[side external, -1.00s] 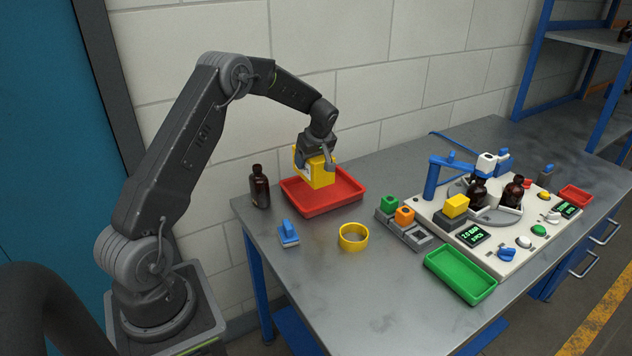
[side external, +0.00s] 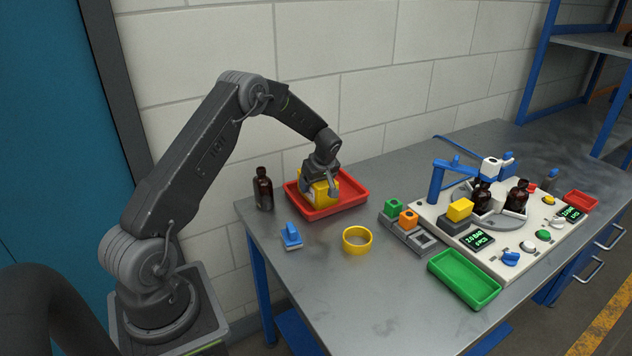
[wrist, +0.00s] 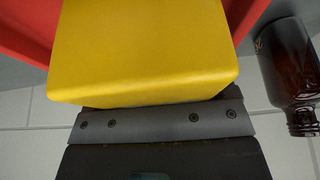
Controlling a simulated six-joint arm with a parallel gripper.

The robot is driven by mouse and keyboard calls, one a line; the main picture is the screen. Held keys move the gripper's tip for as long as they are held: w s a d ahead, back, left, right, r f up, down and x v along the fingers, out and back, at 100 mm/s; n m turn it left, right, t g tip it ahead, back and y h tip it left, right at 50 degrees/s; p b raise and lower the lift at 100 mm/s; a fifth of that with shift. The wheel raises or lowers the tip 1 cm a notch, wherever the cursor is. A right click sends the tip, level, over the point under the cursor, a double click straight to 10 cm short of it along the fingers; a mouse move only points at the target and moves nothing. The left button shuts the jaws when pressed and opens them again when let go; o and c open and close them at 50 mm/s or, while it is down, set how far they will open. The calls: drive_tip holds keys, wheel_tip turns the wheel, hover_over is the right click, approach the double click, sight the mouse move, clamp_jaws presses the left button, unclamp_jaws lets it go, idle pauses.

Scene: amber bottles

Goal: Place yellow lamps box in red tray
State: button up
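The yellow box (side external: 317,196) is low inside the red tray (side external: 352,193), near the middle. I cannot tell whether its base touches the tray floor. My gripper (side external: 320,183) points down into the tray and is shut on the yellow box, and its fingers partly cover it. In the wrist view the yellow box (wrist: 143,50) fills the upper middle, right against the gripper, with red tray (wrist: 22,30) showing on both sides of it.
A dark amber bottle (side external: 263,189) stands just left of the tray, and it shows in the wrist view (wrist: 288,65). A blue-handled tool (side external: 291,236), a yellow ring (side external: 357,240) and a grey holder with coloured blocks (side external: 408,225) are in front. A green tray (side external: 464,278) lies right.

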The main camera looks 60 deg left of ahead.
drive_tip(key=o, duration=0.4)
drive_tip(key=v, duration=1.2)
drive_tip(key=shift+r, duration=0.1)
drive_tip(key=s+d+r+m+t+h, duration=0.1)
drive_tip(key=s+d+r+m, duration=0.3)
drive_tip(key=d+r, duration=0.3)
drive_tip(key=s+d+r+m+t, duration=0.2)
drive_tip(key=s+d+r+m, duration=0.1)
drive_tip(key=s+d+r, duration=0.4)
drive_tip(key=s+d+m+t+h, duration=0.1)
drive_tip(key=s+d+m, duration=0.2)
drive_tip(key=s+d, duration=0.1)
drive_tip(key=s+d+m+h, duration=0.1)
drive_tip(key=s+d+m, duration=0.3)
drive_tip(key=s, duration=0.3)
drive_tip(key=s+d+m+t+h, duration=0.1)
drive_tip(key=s+d+m, duration=0.3)
drive_tip(key=s+d, duration=0.1)
drive_tip(key=shift+s+d+r+t, duration=0.1)
drive_tip(key=shift+s+d+t, duration=0.25)
drive_tip(key=shift+d, duration=0.2)
